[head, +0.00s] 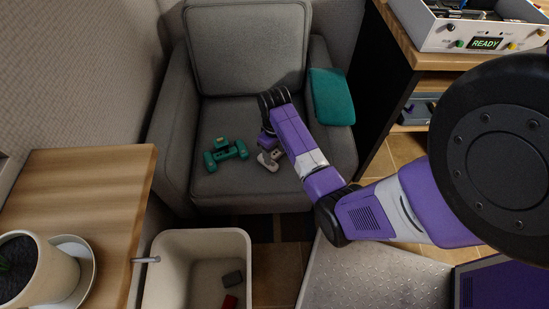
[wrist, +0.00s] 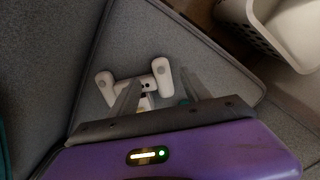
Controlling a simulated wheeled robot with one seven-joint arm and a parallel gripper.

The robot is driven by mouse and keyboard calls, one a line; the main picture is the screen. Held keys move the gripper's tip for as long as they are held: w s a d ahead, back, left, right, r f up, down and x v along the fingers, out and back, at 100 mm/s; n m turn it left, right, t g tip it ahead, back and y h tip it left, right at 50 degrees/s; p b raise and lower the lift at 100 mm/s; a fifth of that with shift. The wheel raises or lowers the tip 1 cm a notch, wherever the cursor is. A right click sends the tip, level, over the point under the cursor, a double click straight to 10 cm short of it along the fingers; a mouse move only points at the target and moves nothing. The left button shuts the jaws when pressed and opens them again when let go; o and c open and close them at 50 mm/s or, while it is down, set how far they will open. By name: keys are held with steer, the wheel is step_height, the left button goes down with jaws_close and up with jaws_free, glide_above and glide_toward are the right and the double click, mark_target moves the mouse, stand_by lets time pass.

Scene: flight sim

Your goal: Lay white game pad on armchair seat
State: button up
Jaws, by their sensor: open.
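The white game pad (head: 268,160) lies on the grey armchair seat (head: 290,185), right of the middle in the head view. In the wrist view the white game pad (wrist: 161,77) shows two rounded grips and a middle part partly hidden by my gripper. My gripper (wrist: 160,95) is open, its two fingers reaching down near the pad, one overlapping its middle and one to the right of it. No firm hold shows. In the head view my gripper (head: 267,148) is right above the pad and partly hidden by my arm.
A green game pad (head: 226,153) lies on the seat to the left. A teal cloth or cushion (head: 332,97) is on the right armrest. A cream bin (head: 202,238) with small items stands in front. A wooden table (head: 105,185) with a potted plant is at left.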

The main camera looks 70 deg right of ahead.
steer(key=s+a+r+n+t+h, duration=0.1)
steer(key=s+a+t, duration=0.15)
steer(key=a, duration=0.85)
steer(key=s+a+r+n+t+h, duration=0.15)
steer(key=a+t, duration=0.25)
steer(key=a, duration=0.6)
steer(key=s+a+r+t, duration=0.2)
steer(key=s+a+r, duration=0.1)
steer(key=r, duration=0.5)
steer(key=s+a+r+n+t+y, duration=0.1)
steer(key=s+a+r+t, duration=0.2)
steer(key=r, duration=0.6)
steer(key=s+a+r+n+t+y, duration=0.1)
steer(key=s+a+r+t, duration=0.2)
steer(key=r, duration=0.6)
steer(key=shift+s+a, duration=0.65)
steer(key=shift+t+y+p, duration=0.25)
steer(key=shift+p, duration=0.05)
step_height(320, 180, up, 6)
steer(key=p, duration=0.6)
steer(key=shift+r, duration=0.25)
